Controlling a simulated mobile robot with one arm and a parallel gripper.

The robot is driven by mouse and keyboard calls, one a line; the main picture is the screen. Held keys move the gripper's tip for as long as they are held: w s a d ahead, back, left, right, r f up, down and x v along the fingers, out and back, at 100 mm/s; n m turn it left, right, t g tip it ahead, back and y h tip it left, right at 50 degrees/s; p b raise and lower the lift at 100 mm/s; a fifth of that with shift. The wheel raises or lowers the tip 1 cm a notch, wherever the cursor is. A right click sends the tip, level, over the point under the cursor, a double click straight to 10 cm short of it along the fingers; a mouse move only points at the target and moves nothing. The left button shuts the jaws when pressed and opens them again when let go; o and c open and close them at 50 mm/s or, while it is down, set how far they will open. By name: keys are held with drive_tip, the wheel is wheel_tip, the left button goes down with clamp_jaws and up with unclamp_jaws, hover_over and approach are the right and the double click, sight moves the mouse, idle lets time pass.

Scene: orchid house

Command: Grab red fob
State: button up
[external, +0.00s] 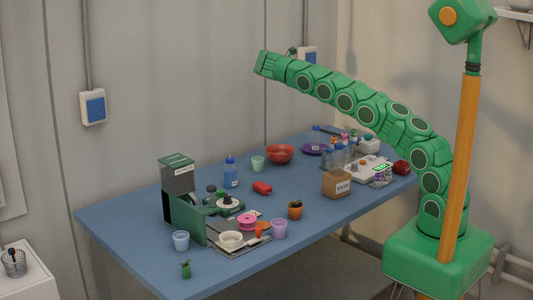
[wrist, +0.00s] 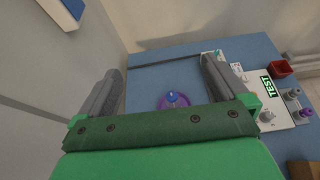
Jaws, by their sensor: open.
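A small red object (external: 262,187), which looks like the red fob, lies on the blue table (external: 330,196) in the external view. It lies right of the blue bottle and in front of the red bowl. I do not see it in the wrist view. My gripper (external: 262,63) is raised high above the table near the back wall, well away from the red object. In the wrist view my gripper (wrist: 165,75) has its two grey fingers wide apart with nothing between them.
A blue bottle (external: 231,174), red bowl (external: 280,153) and orange-potted plant (external: 295,209) stand around the red object. A green machine (external: 184,212) is at left, a cardboard box (external: 336,184) at right. A purple plate (wrist: 186,98) shows below my fingers.

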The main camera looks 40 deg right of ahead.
drive_tip(key=s+f+m+g+y, duration=0.1)
drive_tip(key=s+f+m+y, duration=0.5)
drive_tip(key=f+m, duration=0.4)
drive_tip(key=s+a+f+m+y, duration=0.5)
drive_tip(key=a+f+m+y, duration=0.15)
drive_tip(key=a, duration=0.25)
drive_tip(key=s+a+r+m+y, duration=0.1)
drive_tip(key=a+r+m+y, duration=0.1)
drive_tip(key=a+m+y, duration=0.3)
drive_tip(key=s+a+r+m+y, duration=0.2)
drive_tip(key=a+m, duration=0.3)
drive_tip(key=a, duration=0.1)
drive_tip(key=a+r+m+t+y, duration=0.2)
drive_tip(key=a+r+m+y, duration=0.65)
drive_tip(key=r+m, duration=0.35)
drive_tip(key=n+h, duration=0.1)
drive_tip(key=n, duration=0.1)
approach(262, 184)
drive_tip(key=a, duration=0.3)
drive_tip(key=shift+s+a+f, duration=0.1)
drive_tip(key=shift+a+f, duration=0.1)
drive_tip(key=shift+f, duration=0.05)
drive_tip(key=shift+f+x, duration=0.2)
drive_tip(key=shift+x, duration=1.75)
drive_tip(key=shift+f+x, duration=0.15)
drive_tip(key=shift+x, duration=1.75)
drive_tip(key=shift+d, duration=0.15)
drive_tip(key=c, duration=0.9)
